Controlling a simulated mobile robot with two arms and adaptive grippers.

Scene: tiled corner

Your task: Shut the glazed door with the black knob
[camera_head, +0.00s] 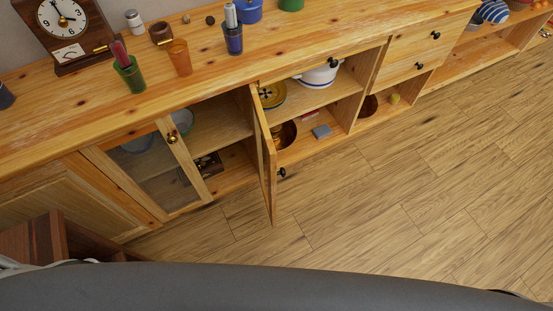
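A wooden door (266,160) with a black knob (281,173) stands open, jutting out from the low wooden cabinet. I see it nearly edge-on, so I cannot tell whether it is glazed. Its knob sits low near the free edge, on the side facing right. To its left is a glazed door (157,176) with a brass knob (172,138); dishes show behind its glass. Between these doors the cabinet front is open, showing a shelf (215,128). Neither of my grippers is in view.
The cabinet top (130,106) holds a clock (65,30), a green cup (130,75), an orange cup (179,57) and other small items. Open shelves right of the door hold a white pot (319,76). A dark brown wooden piece (60,240) stands lower left. The floor (390,190) right of the door is clear.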

